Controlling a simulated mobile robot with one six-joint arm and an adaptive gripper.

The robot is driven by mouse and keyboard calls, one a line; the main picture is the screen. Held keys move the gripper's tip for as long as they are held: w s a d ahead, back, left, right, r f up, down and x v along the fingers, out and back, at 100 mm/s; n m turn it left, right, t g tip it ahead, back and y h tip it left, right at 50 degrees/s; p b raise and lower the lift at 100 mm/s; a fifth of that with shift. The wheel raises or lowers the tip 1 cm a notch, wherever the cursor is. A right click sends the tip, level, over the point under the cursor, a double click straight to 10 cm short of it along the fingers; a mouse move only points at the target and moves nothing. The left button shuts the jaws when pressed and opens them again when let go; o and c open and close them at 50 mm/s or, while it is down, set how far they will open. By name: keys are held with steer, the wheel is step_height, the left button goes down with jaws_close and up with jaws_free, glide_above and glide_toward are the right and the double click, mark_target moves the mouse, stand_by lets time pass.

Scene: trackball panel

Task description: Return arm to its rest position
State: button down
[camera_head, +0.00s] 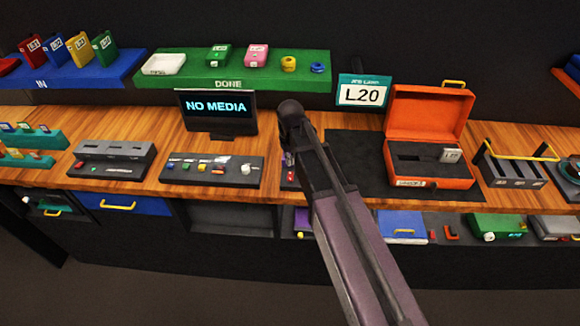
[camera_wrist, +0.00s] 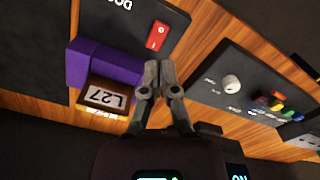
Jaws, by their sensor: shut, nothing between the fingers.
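My arm (camera_head: 350,235) reaches up from the lower right of the head view across the front of the wooden bench. Its far end hides my gripper there. In the wrist view my gripper (camera_wrist: 161,68) is shut, with the fingertips together and nothing between them. It hangs over the bench between a dark panel with a red switch (camera_wrist: 157,35) and a dark panel with a white knob (camera_wrist: 231,83). A purple block (camera_wrist: 103,62) with a tag reading L27 (camera_wrist: 107,97) is just left of the fingers.
An open orange case (camera_head: 432,110) stands right of my arm on a dark mat (camera_head: 350,150). A NO MEDIA screen (camera_head: 216,107) stands to the left, behind the trackball panel (camera_head: 210,170). A green DONE shelf (camera_head: 190,82) runs above. Open floor lies in front at the left.

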steer(key=s+d+m, duration=0.2)
steer(key=s+d, duration=0.4)
steer(key=d, duration=0.3)
steer(key=s+d+m, duration=0.3)
steer(key=s+d, duration=0.4)
steer(key=d, duration=0.3)
steer(key=shift+s+d+m, duration=0.15)
steer(key=shift+s+m, duration=0.05)
steer(key=shift+m, duration=0.1)
